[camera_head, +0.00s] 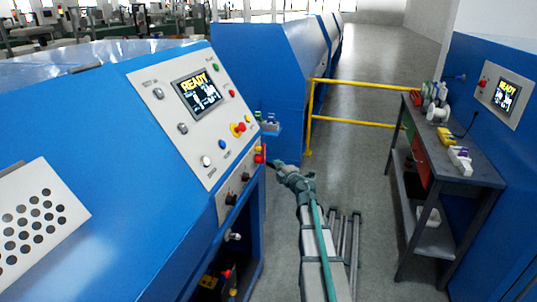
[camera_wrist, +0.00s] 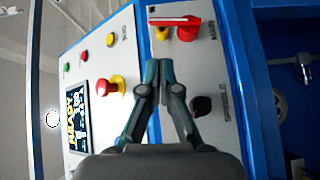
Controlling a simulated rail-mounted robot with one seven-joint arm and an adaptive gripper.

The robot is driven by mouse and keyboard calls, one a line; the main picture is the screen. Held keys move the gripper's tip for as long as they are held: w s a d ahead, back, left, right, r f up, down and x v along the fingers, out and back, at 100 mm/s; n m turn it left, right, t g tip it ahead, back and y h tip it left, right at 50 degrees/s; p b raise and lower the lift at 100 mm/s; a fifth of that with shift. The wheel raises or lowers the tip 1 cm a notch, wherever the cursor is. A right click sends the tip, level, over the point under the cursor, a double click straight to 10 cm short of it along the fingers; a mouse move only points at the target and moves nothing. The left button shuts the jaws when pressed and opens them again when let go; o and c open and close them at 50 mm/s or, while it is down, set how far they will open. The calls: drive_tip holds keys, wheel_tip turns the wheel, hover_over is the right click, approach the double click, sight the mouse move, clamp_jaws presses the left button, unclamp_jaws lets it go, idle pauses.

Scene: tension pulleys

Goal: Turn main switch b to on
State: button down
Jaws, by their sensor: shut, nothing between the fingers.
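A red-and-yellow switch with a red bar handle, which looks like the main switch (camera_wrist: 187,33), is at the top of the lower grey panel in the wrist view. Its label is too small to read. In the head view it shows at the panel's right edge (camera_head: 260,151). My gripper (camera_wrist: 159,64) is shut and empty, with its fingertips just below the switch in the wrist view; contact cannot be told. In the head view my gripper (camera_head: 271,165) is close to the right of the panel. The red bar lies roughly horizontal in the wrist view.
A black spindle knob (camera_wrist: 200,105) is beside my fingers. A red mushroom button on yellow (camera_wrist: 111,86) and a READY screen (camera_head: 198,91) are on the upper panel. A yellow rail (camera_head: 358,84) and a workbench (camera_head: 465,180) stand right; the aisle floor between is open.

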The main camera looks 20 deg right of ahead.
drive_tip(key=a+y, duration=0.2)
drive_tip(key=p, duration=0.2)
approach(264, 149)
drive_tip(key=w+a, duration=0.3)
drive_tip(key=a, duration=0.1)
drive_tip(key=shift+n+h, duration=0.3)
drive_tip(key=shift+h, duration=0.1)
drive_tip(key=w+d, duration=0.1)
drive_tip(key=w+d+f, duration=0.1)
drive_tip(key=w, duration=0.1)
drive_tip(key=shift+w+d+f, duration=0.1)
drive_tip(key=shift+w+d, duration=0.2)
drive_tip(key=shift+w+d+r+p, duration=0.35)
drive_tip(key=shift+w+d+p, duration=0.1)
drive_tip(key=shift+p, duration=1.1)
drive_tip(key=shift+w+d+p, duration=0.7)
drive_tip(key=shift+w+p, duration=0.1)
drive_tip(key=shift+p, duration=0.6)
drive_tip(key=shift+w+d, duration=0.1)
